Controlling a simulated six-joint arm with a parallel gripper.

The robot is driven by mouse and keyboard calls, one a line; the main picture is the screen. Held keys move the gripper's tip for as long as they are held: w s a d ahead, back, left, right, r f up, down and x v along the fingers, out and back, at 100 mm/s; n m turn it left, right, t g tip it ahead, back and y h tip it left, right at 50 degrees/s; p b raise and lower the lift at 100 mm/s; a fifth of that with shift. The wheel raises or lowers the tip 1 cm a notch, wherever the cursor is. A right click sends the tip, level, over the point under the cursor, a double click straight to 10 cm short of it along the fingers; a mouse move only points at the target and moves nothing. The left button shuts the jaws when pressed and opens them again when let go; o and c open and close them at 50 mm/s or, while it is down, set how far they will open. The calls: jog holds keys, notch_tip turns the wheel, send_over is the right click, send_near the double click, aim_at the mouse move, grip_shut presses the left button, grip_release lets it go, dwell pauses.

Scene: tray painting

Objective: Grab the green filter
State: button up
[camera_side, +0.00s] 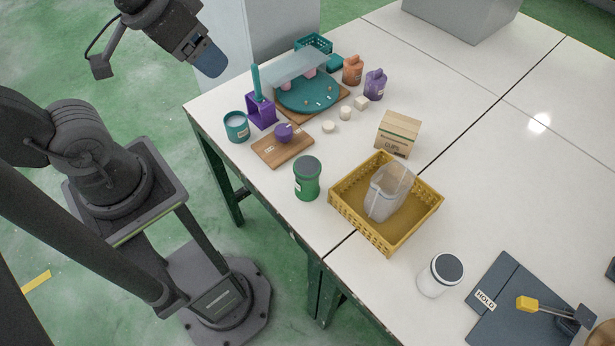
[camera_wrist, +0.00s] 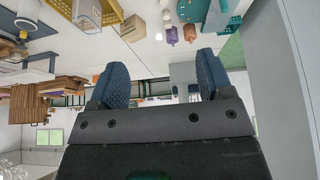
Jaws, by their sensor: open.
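A green canister (camera_side: 307,180) with a dark round top, the likely green filter, stands upright on the white table in the side view. It stands near the table's left edge, between a wooden board and the yellow basket. I cannot make it out in the wrist view. My gripper (camera_side: 208,60) is raised at the upper left of the side view, off the table's edge and well apart from the canister. In the wrist view my gripper (camera_wrist: 161,75) shows two blue padded fingers spread wide, with nothing between them.
The yellow basket (camera_side: 344,207) holds a clear container (camera_side: 386,195). A white jar (camera_side: 440,274) stands to its lower right, a cardboard box (camera_side: 397,133) behind. A purple item sits on the wooden board (camera_side: 268,152). A teal cup (camera_side: 236,127) stands nearby.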

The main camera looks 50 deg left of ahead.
jog(key=w+d+f+n+g, duration=0.2)
jog(key=w+d+f+g, duration=0.1)
jog(key=w+d+f, duration=0.3)
jog(key=n+g, duration=0.3)
send_over(306, 167)
notch_tip(306, 167, down, 10)
notch_tip(306, 167, down, 13)
jog(key=shift+f, duration=0.2)
jog(key=shift+c, duration=0.3)
jog(key=c, duration=0.7)
jog(key=shift+r, duration=0.1)
